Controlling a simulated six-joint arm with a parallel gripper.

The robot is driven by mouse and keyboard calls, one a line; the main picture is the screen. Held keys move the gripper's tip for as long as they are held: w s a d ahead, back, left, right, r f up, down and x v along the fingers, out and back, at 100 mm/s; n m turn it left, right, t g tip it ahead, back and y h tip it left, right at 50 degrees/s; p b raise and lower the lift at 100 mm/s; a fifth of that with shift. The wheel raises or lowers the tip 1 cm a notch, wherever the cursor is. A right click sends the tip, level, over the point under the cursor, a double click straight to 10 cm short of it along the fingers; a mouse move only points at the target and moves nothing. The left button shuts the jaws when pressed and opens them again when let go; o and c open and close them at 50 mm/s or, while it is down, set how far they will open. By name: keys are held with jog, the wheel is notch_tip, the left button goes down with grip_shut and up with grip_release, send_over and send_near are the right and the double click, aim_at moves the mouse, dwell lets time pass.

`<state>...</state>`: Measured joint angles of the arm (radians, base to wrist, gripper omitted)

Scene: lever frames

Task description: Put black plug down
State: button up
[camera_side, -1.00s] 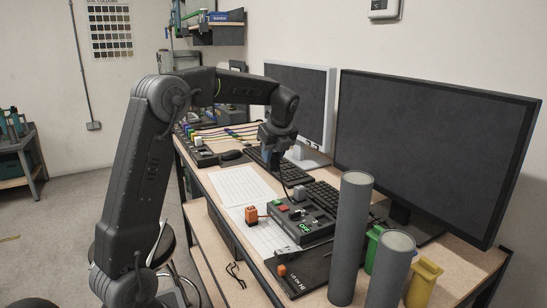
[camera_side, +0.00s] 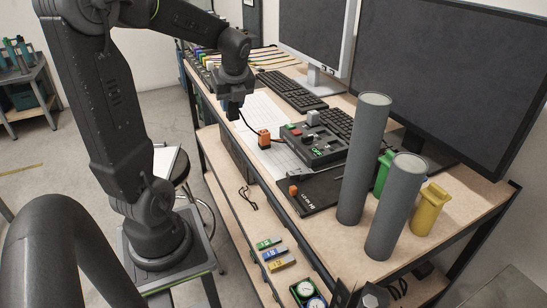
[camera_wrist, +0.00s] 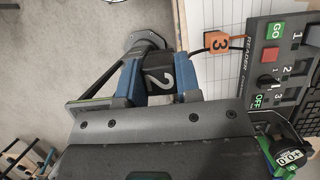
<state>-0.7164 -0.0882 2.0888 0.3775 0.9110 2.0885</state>
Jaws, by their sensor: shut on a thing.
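My gripper (camera_wrist: 160,78) has blue fingers closed on the black plug (camera_wrist: 160,80), which bears a white 2 in the wrist view. In the side view my gripper (camera_side: 234,108) is over or near the desk's left edge, beside the white paper sheets. The plug is hard to make out there. A black cable runs from the gripper area toward an orange plug (camera_wrist: 218,43) marked 3. This orange plug also stands on the paper in the side view (camera_side: 264,139), below and right of my gripper.
A black control box (camera_side: 314,143) with coloured buttons is right of the orange plug. Grey cylinders (camera_side: 364,160) and a yellow container (camera_side: 430,210) stand near the front. Keyboards (camera_side: 292,91) and monitors are behind. Bare paper (camera_side: 267,106) lies between gripper and keyboards.

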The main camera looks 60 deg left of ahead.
jog(key=shift+s+d+f, duration=0.2)
jog(key=shift+s+f, duration=0.05)
jog(key=w+d+f, duration=0.2)
jog(key=w, duration=0.1)
jog(key=w+d+f, duration=0.2)
jog(key=w, duration=0.1)
jog(key=w+d+f, duration=0.2)
jog(key=w, duration=0.1)
jog(key=shift+w+d+f, duration=0.1)
jog(key=shift+d+f, duration=0.05)
jog(key=shift+f, duration=0.2)
jog(key=shift+d+f, duration=0.1)
jog(key=shift+f, duration=1.95)
jog(key=shift+f, duration=0.15)
jog(key=o, duration=0.9)
